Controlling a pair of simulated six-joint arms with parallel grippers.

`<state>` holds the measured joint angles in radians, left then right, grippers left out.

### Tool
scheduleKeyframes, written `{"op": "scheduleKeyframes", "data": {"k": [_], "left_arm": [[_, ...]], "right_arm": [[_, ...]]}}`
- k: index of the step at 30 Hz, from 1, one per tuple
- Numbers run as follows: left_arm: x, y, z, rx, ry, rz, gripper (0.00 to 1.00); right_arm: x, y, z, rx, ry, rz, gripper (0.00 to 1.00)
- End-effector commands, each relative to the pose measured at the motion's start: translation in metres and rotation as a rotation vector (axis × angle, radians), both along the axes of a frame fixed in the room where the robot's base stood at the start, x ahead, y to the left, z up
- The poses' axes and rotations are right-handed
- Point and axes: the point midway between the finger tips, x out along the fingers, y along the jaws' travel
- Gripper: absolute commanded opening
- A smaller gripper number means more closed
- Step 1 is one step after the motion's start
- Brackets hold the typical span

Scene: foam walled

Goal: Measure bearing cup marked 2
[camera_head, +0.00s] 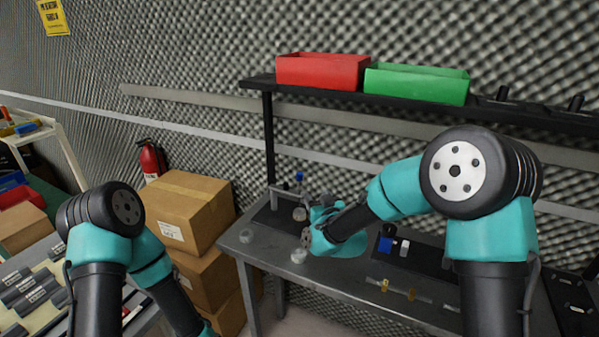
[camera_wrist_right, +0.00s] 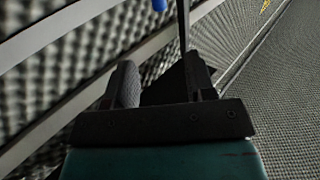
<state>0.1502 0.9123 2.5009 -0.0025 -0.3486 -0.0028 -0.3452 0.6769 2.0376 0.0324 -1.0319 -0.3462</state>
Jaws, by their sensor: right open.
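Two small pale cups stand on the grey workbench: one cup (camera_head: 247,236) at its left end, another cup (camera_head: 299,256) in front of my right wrist. Their markings are too small to read. A measuring stand (camera_head: 299,186) with a blue top and a round dial (camera_head: 300,213) is behind them. My right gripper (camera_head: 326,202) is just right of this stand, pointing away from the head camera and partly hidden by its own wrist. In the right wrist view its jaws (camera_wrist_right: 160,78) are apart, with no cup visible between them. My left gripper is outside the view.
The workbench (camera_head: 350,290) holds small brass-coloured parts (camera_head: 412,294) and a blue object (camera_head: 386,241) on its right. A shelf above carries a red bin (camera_head: 322,71) and a green bin (camera_head: 417,83). Cardboard boxes (camera_head: 187,208) are stacked left of the bench.

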Motion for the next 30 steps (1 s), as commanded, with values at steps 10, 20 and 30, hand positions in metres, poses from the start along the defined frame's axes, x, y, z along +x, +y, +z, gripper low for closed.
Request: {"op": "scheduleKeyframes", "data": {"k": [10,20,30], "left_arm": [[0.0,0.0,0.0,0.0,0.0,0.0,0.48],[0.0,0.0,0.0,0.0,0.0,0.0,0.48],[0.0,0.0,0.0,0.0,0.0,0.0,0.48]], "right_arm": [[0.027,0.01,-0.001,0.001,0.0,0.001,0.5],[0.076,0.027,-0.001,0.001,0.001,0.001,0.5],[0.122,0.043,-0.001,0.001,0.001,0.001,0.5]]}}
